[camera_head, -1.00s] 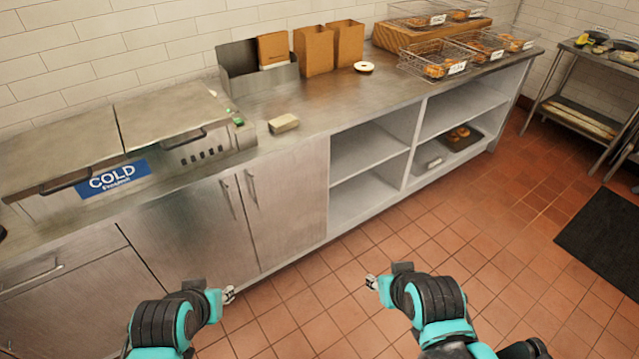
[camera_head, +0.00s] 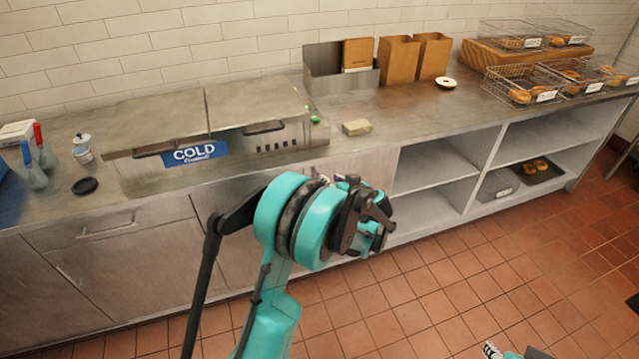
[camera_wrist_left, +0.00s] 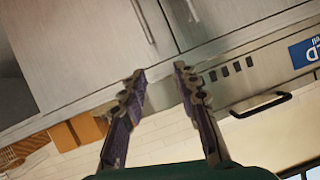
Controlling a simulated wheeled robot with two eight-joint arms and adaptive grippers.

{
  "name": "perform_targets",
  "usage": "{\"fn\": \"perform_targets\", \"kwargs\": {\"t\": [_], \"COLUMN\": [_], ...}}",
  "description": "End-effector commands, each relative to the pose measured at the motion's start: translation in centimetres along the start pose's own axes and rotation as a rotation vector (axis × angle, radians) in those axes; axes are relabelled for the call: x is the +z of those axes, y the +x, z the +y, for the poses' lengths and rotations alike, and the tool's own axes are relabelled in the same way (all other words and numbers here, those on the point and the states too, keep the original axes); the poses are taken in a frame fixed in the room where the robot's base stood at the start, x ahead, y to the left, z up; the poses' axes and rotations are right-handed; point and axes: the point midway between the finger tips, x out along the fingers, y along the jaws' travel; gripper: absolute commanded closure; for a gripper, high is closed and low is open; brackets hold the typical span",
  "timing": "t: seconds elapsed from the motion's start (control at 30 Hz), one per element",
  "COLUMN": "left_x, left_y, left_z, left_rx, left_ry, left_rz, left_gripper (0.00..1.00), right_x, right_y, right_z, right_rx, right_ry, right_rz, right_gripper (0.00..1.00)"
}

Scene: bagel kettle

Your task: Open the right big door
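The right big door (camera_head: 365,165) is the grey metal cabinet door beside the open shelves. In the head view my left arm hides much of it, including its handle. In the left wrist view, which is turned about upside down, the door (camera_wrist_left: 75,45) is at the upper left and looks shut, with its bar handle (camera_wrist_left: 145,20) near the top. My left gripper (camera_head: 378,222) is raised in front of the cabinet. Its fingers (camera_wrist_left: 160,72) are apart with nothing between them, and the handle shows beyond their tips. My right gripper (camera_head: 492,350) barely shows at the bottom edge.
The left door's handle (camera_wrist_left: 191,10) is close beside the right one. Above the doors is the counter (camera_head: 410,115) with the COLD unit (camera_head: 250,140) and a small tan block (camera_head: 356,127). Open shelves (camera_head: 435,165) stand to the right. The tiled floor (camera_head: 400,300) in front is clear.

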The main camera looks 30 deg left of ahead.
Motion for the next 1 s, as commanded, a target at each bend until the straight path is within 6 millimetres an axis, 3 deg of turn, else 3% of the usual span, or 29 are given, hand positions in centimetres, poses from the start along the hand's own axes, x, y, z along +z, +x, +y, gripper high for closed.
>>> {"fn": "perform_targets", "kwargs": {"t": [0.1, 0.2, 0.5, 0.67, 1.0], "left_x": [1.8, 3.6, 7.9, 8.1, 6.1], "left_y": [3.8, 6.0, 8.6, 9.7, 14.6], "left_z": [1.9, 2.8, 3.6, 3.5, 2.5], "left_rx": [-0.062, -0.099, -0.137, -0.140, -0.141], "left_ry": [-0.071, -0.129, -0.233, -0.244, -0.244], "left_rz": [0.111, 0.207, 0.390, 0.409, 0.407], "left_gripper": [0.69, 0.69, 0.69, 0.69, 0.69], "right_x": [-0.1, -0.1, -0.1, 0.1, 1.1], "right_y": [-0.1, -0.1, -0.2, 0.1, 1.5], "right_z": [0.0, 0.0, 0.0, 0.0, 0.0], "right_rx": [0.000, 0.000, 0.000, 0.000, 0.000], "right_ry": [0.000, 0.000, 0.000, 0.000, 0.000], "right_rz": [0.000, 0.000, 0.000, 0.000, 0.000], "right_gripper": [0.60, 0.60, 0.60, 0.60, 0.60]}}
